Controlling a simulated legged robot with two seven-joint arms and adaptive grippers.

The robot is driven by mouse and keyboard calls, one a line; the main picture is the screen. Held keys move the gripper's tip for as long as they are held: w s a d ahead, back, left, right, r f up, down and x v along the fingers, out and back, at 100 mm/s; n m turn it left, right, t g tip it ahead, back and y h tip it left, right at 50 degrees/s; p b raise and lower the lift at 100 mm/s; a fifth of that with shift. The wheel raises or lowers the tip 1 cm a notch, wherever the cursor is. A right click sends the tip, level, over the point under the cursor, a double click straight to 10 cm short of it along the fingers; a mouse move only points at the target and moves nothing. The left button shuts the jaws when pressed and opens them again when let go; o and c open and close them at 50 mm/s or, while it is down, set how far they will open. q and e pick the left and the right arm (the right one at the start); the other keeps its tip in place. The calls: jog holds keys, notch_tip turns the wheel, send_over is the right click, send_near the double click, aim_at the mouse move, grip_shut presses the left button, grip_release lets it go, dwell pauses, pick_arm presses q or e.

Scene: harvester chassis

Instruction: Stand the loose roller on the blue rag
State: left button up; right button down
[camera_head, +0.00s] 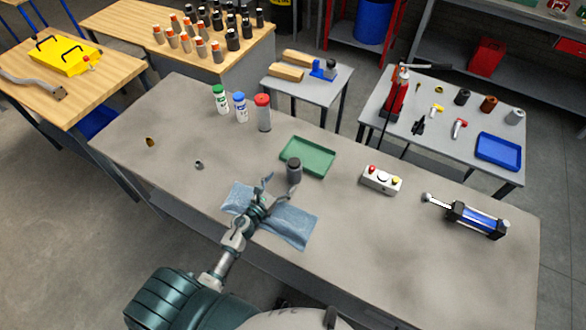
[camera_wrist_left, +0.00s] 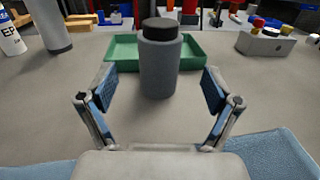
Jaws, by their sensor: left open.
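The loose roller, which I take to be the grey cylinder with a black top (camera_head: 294,165), stands upright on the workbench beyond the blue rag (camera_head: 292,229), near the green tray. In the left wrist view the roller (camera_wrist_left: 159,68) is straight ahead, in line with the gap between my fingers. My left gripper (camera_head: 281,183) is open above the rag, its fingers pointing at the roller; the same open gripper (camera_wrist_left: 158,90) holds nothing. The rag lies partly under my gripper and also shows at the lower right of the wrist view (camera_wrist_left: 280,152). My right gripper does not show.
The green tray (camera_head: 320,159) is just behind the roller. A red-capped cylinder (camera_head: 264,117) and two white bottles stand farther left. A button box (camera_head: 381,181) and a blue cylinder device (camera_head: 478,221) lie to the right. The bench between these is mostly clear.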

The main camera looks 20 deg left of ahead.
aim_at(289, 172)
pick_arm(q)
jog(key=shift+w+f, duration=0.1)
jog(key=shift+w, duration=0.2)
jog(key=w, duration=0.2)
jog(key=w+d, duration=0.1)
jog(key=w, duration=0.1)
jog(key=w+p, duration=0.1)
jog(key=w, duration=0.2)
jog(key=shift+d, duration=0.25)
grip_shut()
